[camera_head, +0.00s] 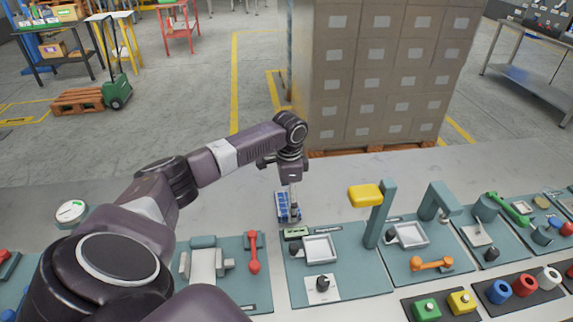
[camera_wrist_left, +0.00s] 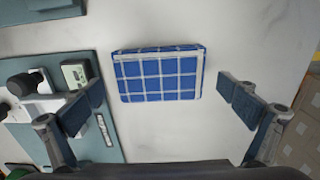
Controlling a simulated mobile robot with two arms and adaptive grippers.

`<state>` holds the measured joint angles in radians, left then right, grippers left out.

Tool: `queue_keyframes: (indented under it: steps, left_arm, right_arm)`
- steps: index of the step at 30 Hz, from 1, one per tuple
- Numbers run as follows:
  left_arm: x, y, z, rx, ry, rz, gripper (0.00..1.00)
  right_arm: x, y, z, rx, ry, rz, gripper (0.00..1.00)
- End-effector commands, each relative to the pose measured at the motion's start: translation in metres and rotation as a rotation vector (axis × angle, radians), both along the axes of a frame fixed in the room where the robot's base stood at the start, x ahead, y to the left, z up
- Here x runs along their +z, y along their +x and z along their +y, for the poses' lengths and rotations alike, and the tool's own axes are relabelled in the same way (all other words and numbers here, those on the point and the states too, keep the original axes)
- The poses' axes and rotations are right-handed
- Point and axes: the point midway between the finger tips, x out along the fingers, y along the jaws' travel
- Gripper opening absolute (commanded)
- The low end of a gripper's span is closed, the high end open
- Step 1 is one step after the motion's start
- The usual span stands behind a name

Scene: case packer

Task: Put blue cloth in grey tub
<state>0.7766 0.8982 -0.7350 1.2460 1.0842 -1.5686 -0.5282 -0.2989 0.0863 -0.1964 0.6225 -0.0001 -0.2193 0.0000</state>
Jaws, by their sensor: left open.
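The blue cloth (camera_head: 283,208), folded with a white check pattern, lies flat on the pale worktop, partly hidden by my left gripper. In the left wrist view the cloth (camera_wrist_left: 158,74) lies ahead of my left gripper (camera_wrist_left: 165,98). My left gripper (camera_head: 292,193) points down above the cloth. It is open and empty, its fingers wide apart on either side of the cloth's width. I cannot make out a grey tub with certainty in either view. My right gripper is not in view.
Teal station mats hold a shallow tray (camera_head: 319,248), a yellow-headed stand (camera_head: 366,195), an orange handle (camera_head: 430,264) and a red handle (camera_head: 253,252). One mat is close beside the cloth. Colored knobs (camera_head: 499,291) sit at front right. A stack of cartons (camera_head: 385,75) stands behind the worktop.

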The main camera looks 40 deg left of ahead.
Motion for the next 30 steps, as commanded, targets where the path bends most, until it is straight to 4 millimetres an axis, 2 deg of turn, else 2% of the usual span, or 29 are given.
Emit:
queue_keyframes:
  steps: [8,21,30]
  left_arm:
    - [-0.004,0.000,0.000,0.000,0.001,-0.002,0.99]
    - [-0.003,0.000,0.000,0.000,0.001,-0.002,0.52]
    - [0.001,0.001,0.000,0.000,0.000,-0.003,0.51]
  right_arm:
    - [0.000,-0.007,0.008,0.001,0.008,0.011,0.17]
    - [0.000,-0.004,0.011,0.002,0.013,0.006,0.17]
    - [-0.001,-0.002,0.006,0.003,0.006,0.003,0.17]
